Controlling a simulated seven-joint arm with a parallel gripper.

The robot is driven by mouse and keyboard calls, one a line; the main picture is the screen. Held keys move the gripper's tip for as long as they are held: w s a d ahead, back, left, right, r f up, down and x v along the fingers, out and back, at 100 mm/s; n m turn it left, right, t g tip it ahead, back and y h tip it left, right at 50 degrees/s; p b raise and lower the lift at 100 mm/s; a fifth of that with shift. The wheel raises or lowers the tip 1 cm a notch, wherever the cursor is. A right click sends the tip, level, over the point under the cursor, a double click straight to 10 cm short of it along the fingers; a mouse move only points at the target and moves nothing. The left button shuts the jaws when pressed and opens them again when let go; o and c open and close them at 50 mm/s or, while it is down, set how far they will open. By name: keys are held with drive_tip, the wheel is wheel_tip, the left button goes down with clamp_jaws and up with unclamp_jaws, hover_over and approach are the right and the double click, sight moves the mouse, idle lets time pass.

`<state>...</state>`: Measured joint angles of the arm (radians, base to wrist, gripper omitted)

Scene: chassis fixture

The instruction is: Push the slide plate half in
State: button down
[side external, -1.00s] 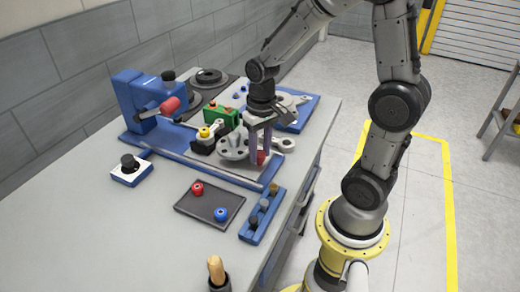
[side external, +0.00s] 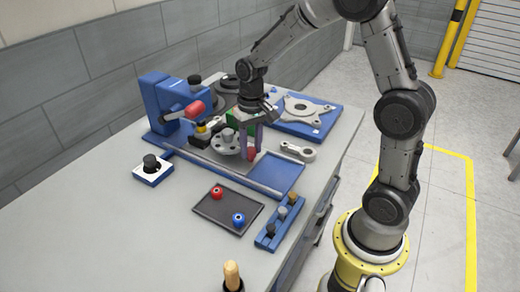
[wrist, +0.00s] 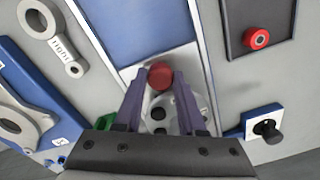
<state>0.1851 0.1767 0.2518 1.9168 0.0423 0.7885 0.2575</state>
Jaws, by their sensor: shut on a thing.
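The slide plate (side external: 262,161) is a light grey plate in the blue rail fixture (side external: 284,178). A round grey part with holes (side external: 226,146) sits on it. A red knob (side external: 252,154) stands at the plate's right end. My gripper (side external: 250,145) reaches down with purple fingers closed around the red knob. In the wrist view, the knob (wrist: 160,75) shows between the fingertips of my gripper (wrist: 162,88). The plate's edge (wrist: 188,62) meets the bare blue channel there. The fingers hide part of the plate and round part.
A blue press-like unit with a red handle (side external: 193,109) stands at the fixture's left end. A grey link (side external: 298,151) lies loose behind the rail. A dark tray (side external: 227,208) and a blue pin rack (side external: 279,222) lie in front. The channel's right end is bare.

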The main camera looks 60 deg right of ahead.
drive_tip(key=c, duration=0.5)
unclamp_jaws()
wheel_tip(320, 180, up, 14)
drive_tip(key=shift+d, duration=0.2)
drive_tip(key=shift+s, duration=0.1)
